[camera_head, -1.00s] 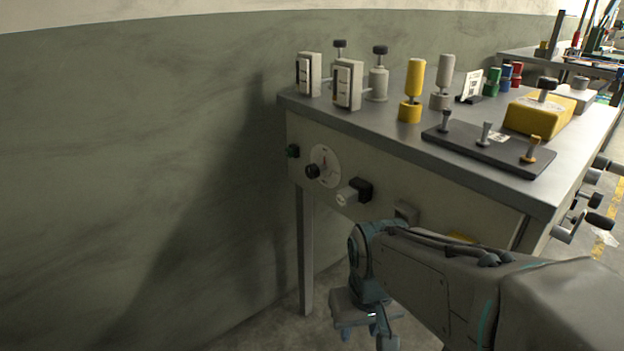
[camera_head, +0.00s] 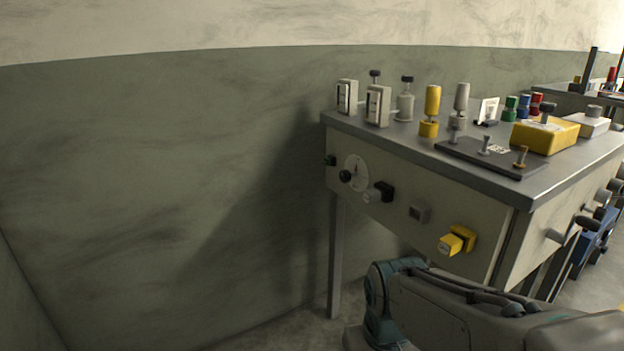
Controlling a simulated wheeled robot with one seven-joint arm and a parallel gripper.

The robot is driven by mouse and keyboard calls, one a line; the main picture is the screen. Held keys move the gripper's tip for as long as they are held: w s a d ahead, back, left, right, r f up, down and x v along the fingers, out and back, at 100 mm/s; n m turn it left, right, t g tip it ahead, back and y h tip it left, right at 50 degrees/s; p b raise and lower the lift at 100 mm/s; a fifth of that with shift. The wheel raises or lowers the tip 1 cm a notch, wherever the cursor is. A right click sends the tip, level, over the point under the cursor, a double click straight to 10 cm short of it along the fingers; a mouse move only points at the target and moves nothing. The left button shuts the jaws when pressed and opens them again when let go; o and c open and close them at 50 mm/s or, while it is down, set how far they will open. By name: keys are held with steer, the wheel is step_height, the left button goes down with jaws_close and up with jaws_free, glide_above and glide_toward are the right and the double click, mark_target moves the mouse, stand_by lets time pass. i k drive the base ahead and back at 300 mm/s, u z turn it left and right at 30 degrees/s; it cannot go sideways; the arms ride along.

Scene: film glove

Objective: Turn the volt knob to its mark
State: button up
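The bench's front panel (camera_head: 440,180) carries several controls. At its left is a white round dial plate (camera_head: 355,165) with a small dark mark near its top and a black knob (camera_head: 346,176) at its lower left. To the right are a black block with a grey-white knob (camera_head: 372,195), a grey square part (camera_head: 419,214) and a yellow knob (camera_head: 451,244). No label is readable, so I cannot tell which is the volt knob. My arm is at the bottom, below the panel and apart from these controls.
The bench top holds two grey meters (camera_head: 378,106), a yellow post (camera_head: 430,108), a dark plate with pegs (camera_head: 490,156) and a yellow box (camera_head: 545,136). More handles stick out of the bench's right side. The green wall (camera_head: 170,180) and floor left of the bench are clear.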

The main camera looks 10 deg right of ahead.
mark_target(344, 176)
steer(key=u, duration=1.4)
steer(key=i, duration=0.65)
steer(key=z, duration=1.65)
